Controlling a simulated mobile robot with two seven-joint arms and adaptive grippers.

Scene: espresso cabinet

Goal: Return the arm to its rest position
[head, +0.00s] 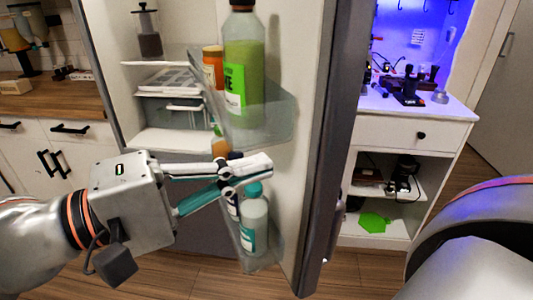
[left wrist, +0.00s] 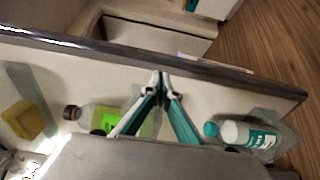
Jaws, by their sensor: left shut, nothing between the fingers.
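My left gripper (head: 248,170) reaches in from the left of the head view, in front of the open fridge door's inner side. Its fingers are shut with nothing between them. In the left wrist view the fingertips (left wrist: 162,76) meet above the door's inner face (left wrist: 193,98). Behind and above the gripper, a green bottle (head: 243,72) stands in the upper door shelf. A white bottle with a teal cap (head: 254,222) stands in the lower door shelf, just below the fingers. My right gripper is in neither view.
The fridge interior (head: 168,138) is open behind the gripper. A wooden counter (head: 60,102) with drawers is at left. A white cabinet (head: 405,135) with blue light, holding small devices, stands at right beyond the door edge. The wood floor is clear.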

